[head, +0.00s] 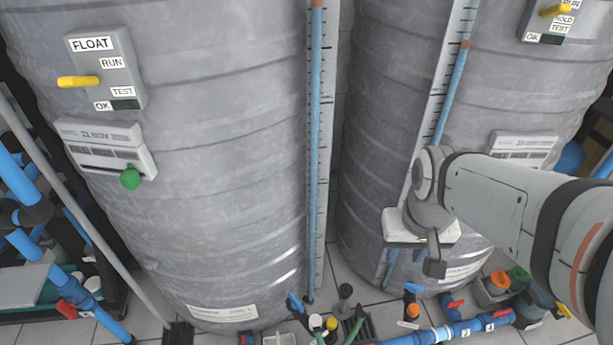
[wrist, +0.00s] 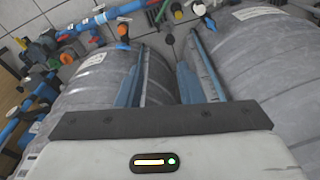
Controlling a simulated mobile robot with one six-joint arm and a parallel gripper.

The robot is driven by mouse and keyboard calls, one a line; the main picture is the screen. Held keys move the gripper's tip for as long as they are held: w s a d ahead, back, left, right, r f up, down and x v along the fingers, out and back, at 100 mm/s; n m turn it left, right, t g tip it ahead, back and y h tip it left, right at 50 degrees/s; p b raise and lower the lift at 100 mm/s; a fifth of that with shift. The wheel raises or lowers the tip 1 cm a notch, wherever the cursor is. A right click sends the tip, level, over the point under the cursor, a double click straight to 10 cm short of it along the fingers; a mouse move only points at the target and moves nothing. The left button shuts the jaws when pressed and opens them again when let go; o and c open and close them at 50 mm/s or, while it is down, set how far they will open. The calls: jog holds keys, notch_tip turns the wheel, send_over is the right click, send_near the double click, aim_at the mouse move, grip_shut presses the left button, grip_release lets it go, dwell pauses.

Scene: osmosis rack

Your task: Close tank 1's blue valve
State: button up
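Two grey ribbed tanks stand side by side, the left tank (head: 220,190) and the right tank (head: 375,120); no tank number is readable. A small blue valve handle (head: 295,302) stands near the foot of the left tank; it also shows in the wrist view (wrist: 212,23). Another small blue handle with an orange part (head: 412,289) is by the right tank's foot, also in the wrist view (wrist: 122,30). My gripper (head: 435,266) hangs in front of the right tank, above and apart from these handles. Its opening is not clear, and I see nothing held.
Blue pipes with red handles (head: 458,330) run along the floor at the front right. More blue pipework (head: 70,290) stands at the left.

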jog(key=w+a+f+n+b, duration=0.2)
jog(key=w+a+f+b, duration=0.3)
jog(key=w+f, duration=0.45)
jog(key=n+g+b, duration=0.1)
jog(key=n+b, duration=0.5)
jog(key=b, duration=0.2)
send_over(297, 301)
notch_tip(297, 301, down, 33)
jog(key=shift+f, duration=0.15)
notch_tip(297, 301, down, 8)
jog(key=b, duration=0.3)
jog(key=shift+a+b, duration=0.1)
jog(key=shift+b, duration=0.2)
jog(key=shift+f, duration=0.2)
jog(key=shift+c, duration=0.3)
grip_shut()
